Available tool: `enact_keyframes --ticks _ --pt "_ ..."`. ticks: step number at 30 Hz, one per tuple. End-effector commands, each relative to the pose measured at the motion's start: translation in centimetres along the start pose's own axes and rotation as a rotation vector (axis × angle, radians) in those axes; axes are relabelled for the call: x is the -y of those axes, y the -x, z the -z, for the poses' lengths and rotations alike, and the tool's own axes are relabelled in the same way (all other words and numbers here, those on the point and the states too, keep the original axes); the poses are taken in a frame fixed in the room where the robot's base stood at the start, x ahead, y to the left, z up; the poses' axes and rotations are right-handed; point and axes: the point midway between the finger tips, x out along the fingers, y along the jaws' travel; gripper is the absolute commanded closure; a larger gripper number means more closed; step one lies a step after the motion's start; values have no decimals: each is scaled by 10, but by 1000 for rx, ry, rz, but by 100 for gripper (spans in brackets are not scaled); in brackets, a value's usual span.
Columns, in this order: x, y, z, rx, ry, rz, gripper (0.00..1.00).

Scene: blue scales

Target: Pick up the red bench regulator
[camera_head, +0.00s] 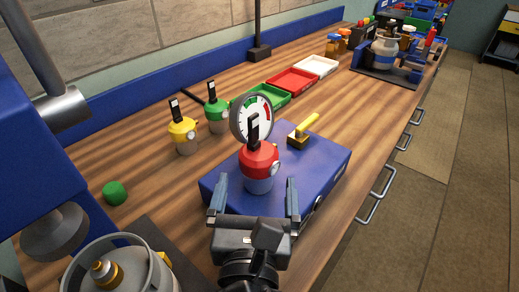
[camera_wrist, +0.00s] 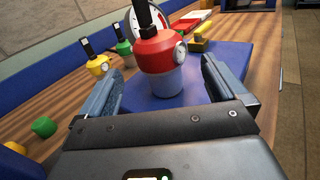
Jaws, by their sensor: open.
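The red bench regulator (camera_head: 259,160) has a red top, a blue-grey lower body, a black upright handle and a small dial on its right side. It stands upright on a blue box (camera_head: 325,172). It also shows in the wrist view (camera_wrist: 160,55), straight ahead of the jaws. My gripper (camera_head: 254,196) is open, one finger to each side of the regulator's lower part as seen in the head view. In the wrist view the fingers (camera_wrist: 160,85) are apart with nothing gripped. I cannot tell whether the regulator is fully between the fingertips.
A round gauge (camera_head: 251,112) stands just behind the regulator, and a yellow lever (camera_head: 304,131) is to its right. Yellow (camera_head: 183,135) and green (camera_head: 216,113) regulators stand to the left. A green knob (camera_head: 115,193) lies front left. Trays (camera_head: 291,81) are farther back.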

Motion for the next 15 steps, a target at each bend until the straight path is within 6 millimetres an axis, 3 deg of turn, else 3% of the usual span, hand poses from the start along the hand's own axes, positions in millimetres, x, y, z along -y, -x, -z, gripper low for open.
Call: enact_keyframes --ticks 15 --pt "-1 -51 -10 14 34 7 2"
